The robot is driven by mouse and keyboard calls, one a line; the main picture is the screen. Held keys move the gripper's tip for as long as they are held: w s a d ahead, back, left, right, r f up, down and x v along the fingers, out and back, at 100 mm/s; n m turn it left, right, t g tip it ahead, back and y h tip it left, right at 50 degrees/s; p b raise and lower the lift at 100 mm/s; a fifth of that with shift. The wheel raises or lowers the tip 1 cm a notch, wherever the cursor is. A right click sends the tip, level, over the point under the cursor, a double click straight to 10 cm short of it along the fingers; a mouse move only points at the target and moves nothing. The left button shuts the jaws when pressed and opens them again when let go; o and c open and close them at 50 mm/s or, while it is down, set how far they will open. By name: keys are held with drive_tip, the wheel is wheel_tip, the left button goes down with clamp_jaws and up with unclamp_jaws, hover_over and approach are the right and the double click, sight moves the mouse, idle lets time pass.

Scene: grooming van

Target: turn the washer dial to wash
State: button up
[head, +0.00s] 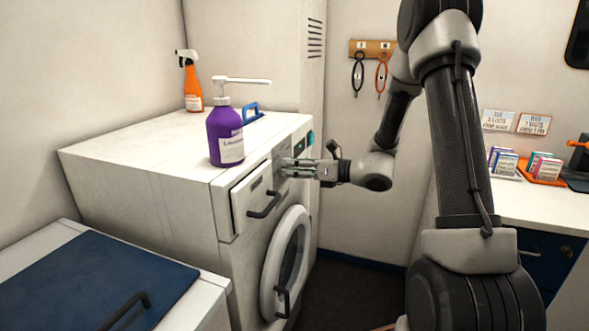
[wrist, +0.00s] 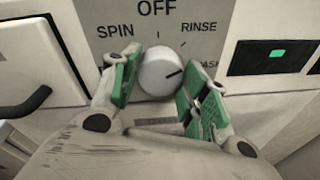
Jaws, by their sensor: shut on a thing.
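The washer (head: 150,160) stands at the left in the head view, with its front facing right. The round white dial (wrist: 158,76) is on the grey panel in the wrist view. OFF is printed above it, SPIN upper left and RINSE upper right. A word ending in "ASH" is partly behind the right finger. The dial's dark mark points right and slightly up, toward that word. My gripper (wrist: 156,84) is shut on the dial, with green pads on its two sides. In the head view my gripper (head: 300,168) is at the washer's front panel and the dial cannot be made out.
A purple pump bottle (head: 225,138), an orange spray bottle (head: 192,85) and a blue-handled item (head: 250,111) stand on the washer top. A drawer handle (head: 265,205) juts out left of my gripper. The round door (head: 287,255) is below. A dark display (wrist: 272,57) is right of the dial.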

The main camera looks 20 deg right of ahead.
drive_tip(key=m, duration=0.4)
drive_tip(key=shift+g, duration=0.3)
drive_tip(key=shift+m, duration=0.4)
drive_tip(key=o, duration=1)
drive_tip(key=shift+d, duration=0.1)
drive_tip(key=v, duration=1.2)
drive_tip(key=shift+w+f, duration=0.1)
drive_tip(key=shift+f, duration=0.05)
